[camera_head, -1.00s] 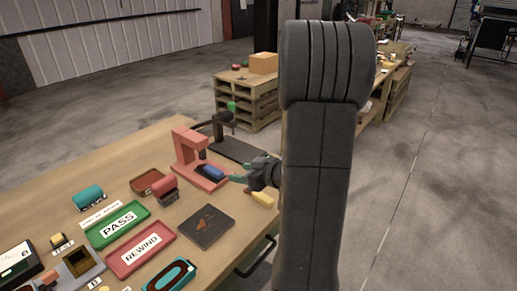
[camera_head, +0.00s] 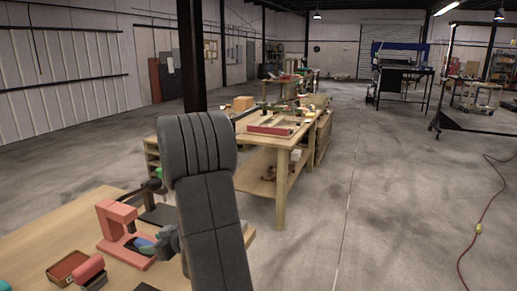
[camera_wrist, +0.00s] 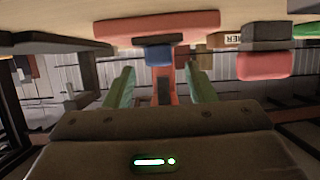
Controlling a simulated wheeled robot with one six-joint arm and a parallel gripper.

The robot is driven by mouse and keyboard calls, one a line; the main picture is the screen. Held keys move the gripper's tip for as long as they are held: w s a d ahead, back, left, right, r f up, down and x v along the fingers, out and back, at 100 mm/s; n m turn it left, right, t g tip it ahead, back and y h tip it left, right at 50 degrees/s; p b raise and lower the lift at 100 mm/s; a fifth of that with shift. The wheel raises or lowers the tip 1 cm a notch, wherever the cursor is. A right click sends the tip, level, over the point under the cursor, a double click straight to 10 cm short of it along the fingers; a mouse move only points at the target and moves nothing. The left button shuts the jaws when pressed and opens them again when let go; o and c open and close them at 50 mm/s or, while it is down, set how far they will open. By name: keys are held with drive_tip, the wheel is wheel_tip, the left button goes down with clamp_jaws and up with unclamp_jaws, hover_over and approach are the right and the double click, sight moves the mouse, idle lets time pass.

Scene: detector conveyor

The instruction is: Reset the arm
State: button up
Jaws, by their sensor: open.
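My gripper (camera_head: 150,246) is at the near table, in front of the red arch-shaped detector (camera_head: 112,222), and partly hidden by my own arm. In the wrist view, which looks upside down, the two green fingers of my gripper (camera_wrist: 161,84) stand apart with a gap between them. A small blue block (camera_wrist: 158,54) shows beyond that gap, against the red detector base (camera_wrist: 155,27). The block looks apart from the fingers, but its exact distance is hard to tell.
The wooden table (camera_head: 60,222) carries a dark red tray (camera_head: 66,266) and a red roller-like part (camera_head: 90,270) near the detector. A second workbench (camera_head: 262,160) stands behind my arm.

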sight(145, 242)
drive_tip(key=x, duration=0.4)
drive_tip(key=shift+r, duration=0.25)
